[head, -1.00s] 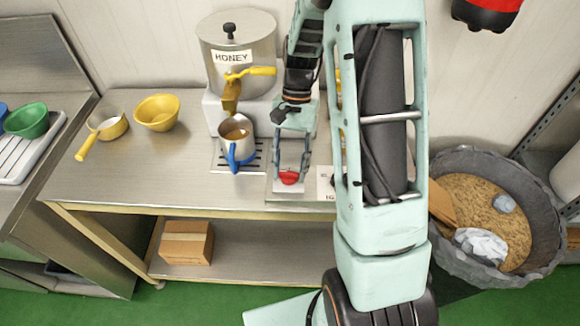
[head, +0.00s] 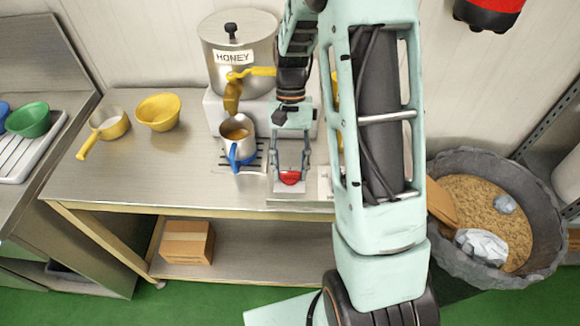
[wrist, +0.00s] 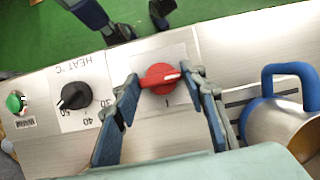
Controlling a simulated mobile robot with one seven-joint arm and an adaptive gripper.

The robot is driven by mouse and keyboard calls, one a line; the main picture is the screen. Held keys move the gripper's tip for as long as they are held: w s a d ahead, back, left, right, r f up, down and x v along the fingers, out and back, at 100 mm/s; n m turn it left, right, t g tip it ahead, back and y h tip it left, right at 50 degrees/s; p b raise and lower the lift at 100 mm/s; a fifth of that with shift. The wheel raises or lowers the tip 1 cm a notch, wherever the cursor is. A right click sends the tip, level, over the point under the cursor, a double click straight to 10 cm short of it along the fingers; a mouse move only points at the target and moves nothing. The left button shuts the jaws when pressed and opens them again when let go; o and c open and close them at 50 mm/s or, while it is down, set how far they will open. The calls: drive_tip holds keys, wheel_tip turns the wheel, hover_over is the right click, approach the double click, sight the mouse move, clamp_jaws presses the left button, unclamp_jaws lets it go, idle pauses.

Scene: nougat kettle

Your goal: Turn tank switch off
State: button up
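The red tank switch (wrist: 158,79) sits on a pale plate on the steel panel. Its white pointer mark points right in the wrist view, and an "I" is printed below it. The switch also shows in the head view (head: 290,178), at the counter's front. My gripper (wrist: 160,77) is open, with one finger on each side of the switch, close to its edges. I cannot tell whether either fingertip touches it. In the head view, my gripper (head: 291,170) reaches down over the switch. The honey tank (head: 238,60) stands behind, with a yellow tap.
A metal jug with a blue handle (head: 238,140) stands on the drip grate beside the switch. A black heat knob (wrist: 75,96) and a green button (wrist: 14,103) are on the same panel. Yellow bowls (head: 158,112) stand at the left. A grey bin (head: 541,235) stands right.

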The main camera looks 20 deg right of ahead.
drive_tip(key=o, duration=0.3)
drive_tip(key=shift+o, duration=0.2)
drive_tip(key=v, duration=1.2)
drive_tip(key=shift+d, duration=0.1)
